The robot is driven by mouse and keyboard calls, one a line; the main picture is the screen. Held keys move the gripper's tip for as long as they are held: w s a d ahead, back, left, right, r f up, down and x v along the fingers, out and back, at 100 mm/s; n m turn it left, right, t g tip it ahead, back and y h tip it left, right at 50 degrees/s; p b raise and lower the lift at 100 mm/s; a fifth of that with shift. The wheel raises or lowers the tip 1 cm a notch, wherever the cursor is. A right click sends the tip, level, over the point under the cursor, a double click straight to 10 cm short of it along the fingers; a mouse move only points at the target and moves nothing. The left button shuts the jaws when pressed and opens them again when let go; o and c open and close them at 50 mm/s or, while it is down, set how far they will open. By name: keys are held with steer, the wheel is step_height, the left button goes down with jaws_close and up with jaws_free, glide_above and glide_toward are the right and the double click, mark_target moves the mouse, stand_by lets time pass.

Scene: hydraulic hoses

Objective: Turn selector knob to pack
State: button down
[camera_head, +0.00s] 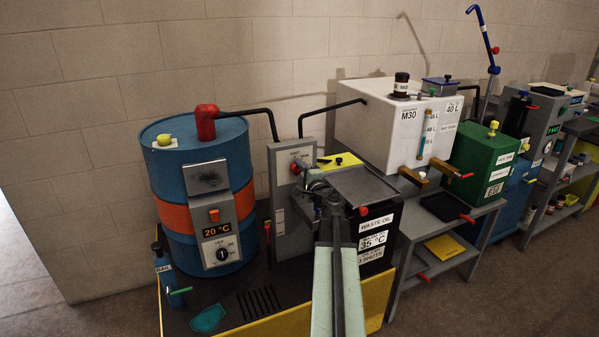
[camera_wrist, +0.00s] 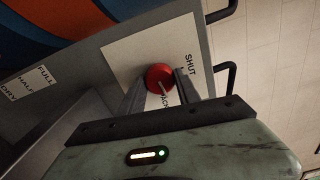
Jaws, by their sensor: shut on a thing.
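The selector knob (camera_wrist: 158,75) is red and round with a pale pointer line, on a white plate (camera_wrist: 125,50) on a grey panel. In the wrist view the plate reads SHUT at the right and a partly hidden word ending in "ACK" below the knob. The pale line slants down toward that lower word. My gripper (camera_wrist: 160,88) is shut on the knob, one finger on each side. In the head view the grey panel (camera_head: 279,190) stands right of the blue drum, and my arm hides part of it.
A blue and orange drum (camera_head: 167,190) stands close on the left. A black waste oil box (camera_head: 376,238) is right beside my arm. A white M30 tank (camera_head: 375,128) and a green box (camera_head: 478,158) stand further right. Black pipes (camera_head: 262,113) run above the panel.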

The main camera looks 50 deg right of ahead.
steer(key=shift+m, duration=1.6)
steer(key=c, duration=0.9)
jaws_free()
steer(key=shift+o, duration=0.2)
steer(key=v, duration=0.7)
steer(key=shift+s, duration=0.35)
steer(key=shift+a, duration=0.1)
